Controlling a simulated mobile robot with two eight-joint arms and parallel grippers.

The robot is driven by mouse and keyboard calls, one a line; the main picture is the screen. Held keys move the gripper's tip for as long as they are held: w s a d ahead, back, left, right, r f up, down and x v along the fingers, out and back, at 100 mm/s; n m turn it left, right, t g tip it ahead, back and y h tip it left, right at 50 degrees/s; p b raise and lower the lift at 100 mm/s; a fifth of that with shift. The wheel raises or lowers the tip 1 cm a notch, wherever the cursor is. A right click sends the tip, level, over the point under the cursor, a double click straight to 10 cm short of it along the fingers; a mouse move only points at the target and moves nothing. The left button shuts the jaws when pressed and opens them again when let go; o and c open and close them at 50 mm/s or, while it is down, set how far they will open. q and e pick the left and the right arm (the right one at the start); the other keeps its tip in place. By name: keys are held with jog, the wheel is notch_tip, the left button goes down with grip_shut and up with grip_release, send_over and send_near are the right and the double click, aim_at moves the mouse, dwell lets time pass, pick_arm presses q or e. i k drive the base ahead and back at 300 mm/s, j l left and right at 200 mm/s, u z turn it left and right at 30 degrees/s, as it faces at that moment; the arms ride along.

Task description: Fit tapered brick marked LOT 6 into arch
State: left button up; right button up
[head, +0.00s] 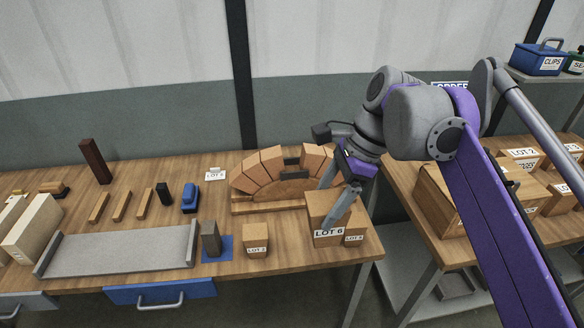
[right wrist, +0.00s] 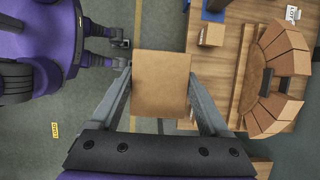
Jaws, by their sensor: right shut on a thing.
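The tapered brick marked LOT 6 (head: 322,208) is brown, with a white label on its front side. My right gripper (head: 333,205) is shut on it, a finger on each side. In the right wrist view the brick (right wrist: 160,84) shows its plain square top between the finger ends. It is in front of the arch (head: 258,169), apart from it, near the table's right end. The arch is a curve of tapered bricks on a wooden base (head: 270,206), with a gap at the top showing dark behind.
A brick marked LOT 3 (head: 355,236) stands close to the held one's right. A LOT 2 brick (head: 255,238), a dark block on a blue mat (head: 217,252) and a grey tray (head: 120,250) lie to the left. A second table at right holds more bricks.

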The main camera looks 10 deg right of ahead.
aim_at(264, 181)
jog(key=i, duration=1.4)
